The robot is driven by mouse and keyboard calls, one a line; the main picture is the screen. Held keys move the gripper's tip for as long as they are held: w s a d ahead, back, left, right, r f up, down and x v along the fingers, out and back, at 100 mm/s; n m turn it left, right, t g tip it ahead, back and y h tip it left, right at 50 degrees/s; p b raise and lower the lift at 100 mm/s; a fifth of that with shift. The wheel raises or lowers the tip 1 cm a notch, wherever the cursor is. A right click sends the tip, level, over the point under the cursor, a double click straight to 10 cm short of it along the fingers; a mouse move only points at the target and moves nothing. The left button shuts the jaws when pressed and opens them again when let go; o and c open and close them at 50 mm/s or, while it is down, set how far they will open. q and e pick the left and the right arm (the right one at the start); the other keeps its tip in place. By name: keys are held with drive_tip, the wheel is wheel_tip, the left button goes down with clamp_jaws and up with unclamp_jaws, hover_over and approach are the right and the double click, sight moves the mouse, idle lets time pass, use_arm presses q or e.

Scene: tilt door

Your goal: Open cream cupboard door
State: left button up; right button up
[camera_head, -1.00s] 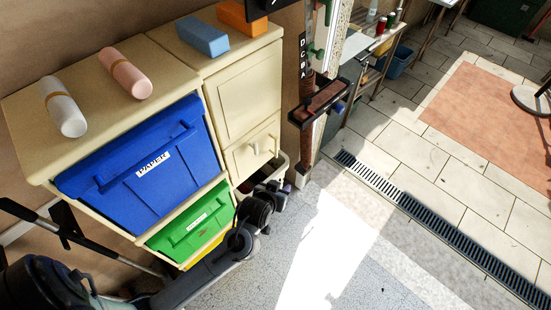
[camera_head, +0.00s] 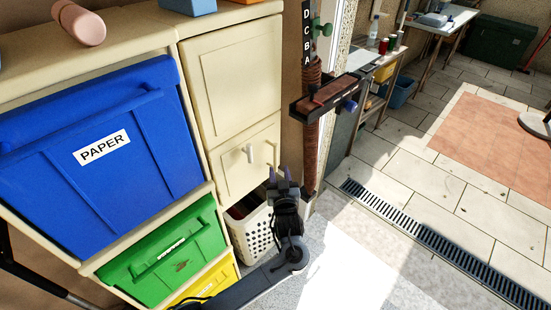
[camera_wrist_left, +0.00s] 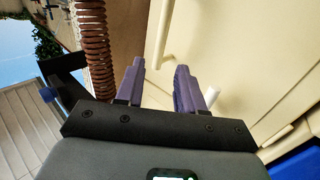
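The cream cupboard (camera_head: 232,75) has a large upper door panel and a smaller lower door (camera_head: 232,175). The lower door looks closed. A white peg-like handle (camera_head: 250,153) and a slim cream bar handle (camera_head: 271,153) stand out from its right part. In the left wrist view the cream bar (camera_wrist_left: 165,40) lies ahead of the fingers, and the white peg (camera_wrist_left: 211,97) is just right of the right finger. My left gripper (camera_head: 280,178) is open and empty, just below and right of the bar; its purple fingers (camera_wrist_left: 158,80) stand apart. My right gripper is not in view.
A blue PAPER bin (camera_head: 100,160), a green bin (camera_head: 165,255) and a yellow bin (camera_head: 210,285) sit left. A white perforated basket (camera_head: 250,235) stands below the door. A post with a dark bracket (camera_head: 325,98) is close right. The floor at right is open.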

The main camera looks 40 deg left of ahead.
sight(276, 154)
use_arm(q)
drive_tip(key=b+x, duration=0.2)
drive_tip(key=x, duration=0.8)
drive_tip(key=shift+s, duration=0.1)
clamp_jaws()
